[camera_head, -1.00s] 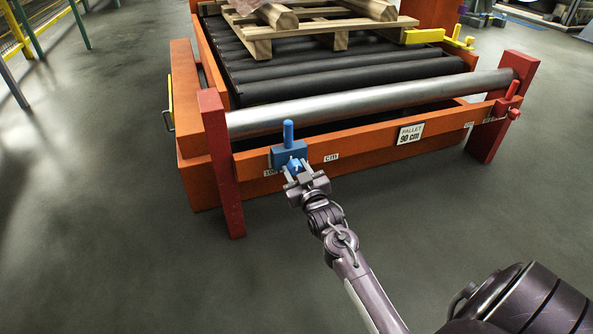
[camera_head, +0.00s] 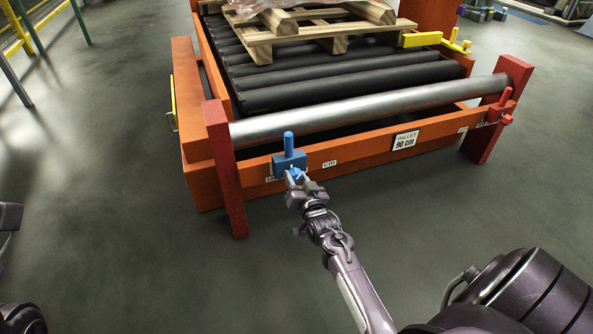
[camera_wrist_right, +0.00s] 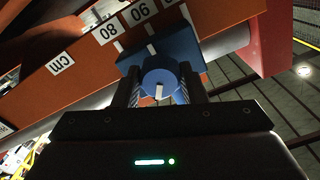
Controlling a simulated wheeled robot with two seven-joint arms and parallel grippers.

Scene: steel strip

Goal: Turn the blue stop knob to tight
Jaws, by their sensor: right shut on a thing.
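The blue stop (camera_head: 289,160) sits on the orange front rail, with an upright blue post on top. Its round blue knob faces me and is mostly hidden by my gripper in the head view. In the right wrist view the knob (camera_wrist_right: 160,78) shows between the two dark fingers, with a white mark on its face near the lower side. Another white mark is on the blue block (camera_wrist_right: 180,48) behind it. My right gripper (camera_head: 295,177) is shut on the knob. My left gripper cannot be made out.
The rail carries scale labels and a "PALLET 90 cm" sign (camera_head: 405,140). A steel roller (camera_head: 370,111) runs above it between red posts. A red stop (camera_head: 503,110) stands at the right end. A wooden pallet (camera_head: 262,46) lies on black rollers behind. The grey floor in front is open.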

